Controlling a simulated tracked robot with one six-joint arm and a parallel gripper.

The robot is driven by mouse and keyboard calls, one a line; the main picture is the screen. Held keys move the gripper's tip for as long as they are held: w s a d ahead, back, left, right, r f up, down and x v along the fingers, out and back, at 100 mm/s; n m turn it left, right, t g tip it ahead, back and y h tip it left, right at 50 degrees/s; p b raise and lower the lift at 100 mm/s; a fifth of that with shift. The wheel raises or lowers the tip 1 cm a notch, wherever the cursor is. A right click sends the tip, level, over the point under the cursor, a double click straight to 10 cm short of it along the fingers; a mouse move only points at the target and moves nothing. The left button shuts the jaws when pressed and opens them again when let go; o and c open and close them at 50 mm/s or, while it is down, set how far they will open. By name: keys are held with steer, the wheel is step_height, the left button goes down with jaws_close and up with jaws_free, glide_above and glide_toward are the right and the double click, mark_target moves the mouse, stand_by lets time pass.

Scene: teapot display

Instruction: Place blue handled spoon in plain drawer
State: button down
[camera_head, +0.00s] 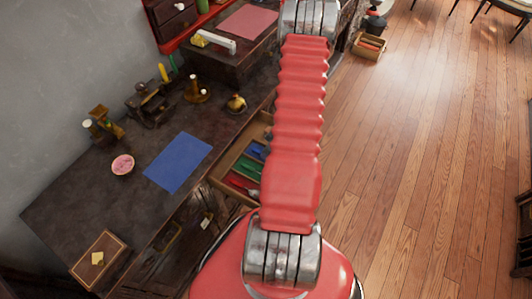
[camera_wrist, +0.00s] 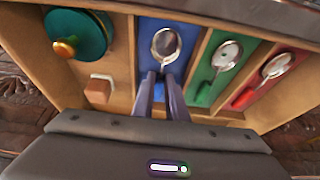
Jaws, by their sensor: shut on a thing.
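In the wrist view, the blue handled spoon (camera_wrist: 165,43) shows its metal bowl just beyond my fingertips, over a blue-lined compartment (camera_wrist: 188,45). My gripper (camera_wrist: 160,78) is shut on its handle, which is mostly hidden between the fingers. I cannot tell whether the spoon touches the compartment floor. The compartment to its left has a bare wood floor (camera_wrist: 118,70) and holds a teal round lid-like thing (camera_wrist: 85,35) with a knob, and a small pale block (camera_wrist: 98,88). In the head view, the open drawer (camera_head: 228,160) shows beside my arm, which hides my gripper.
To the right in the wrist view lie a green-handled spoon (camera_wrist: 226,55) in a green compartment and a red-handled spoon (camera_wrist: 274,67) beyond it. Thin wooden dividers separate the compartments. In the head view, a dark workbench (camera_head: 75,200) carries a blue mat (camera_head: 178,162); open wooden floor lies right.

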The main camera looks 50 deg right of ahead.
steer(key=c, duration=1.8)
jaws_free()
steer(key=shift+o, duration=0.2)
steer(key=v, duration=1.2)
steer(key=shift+r, duration=0.1)
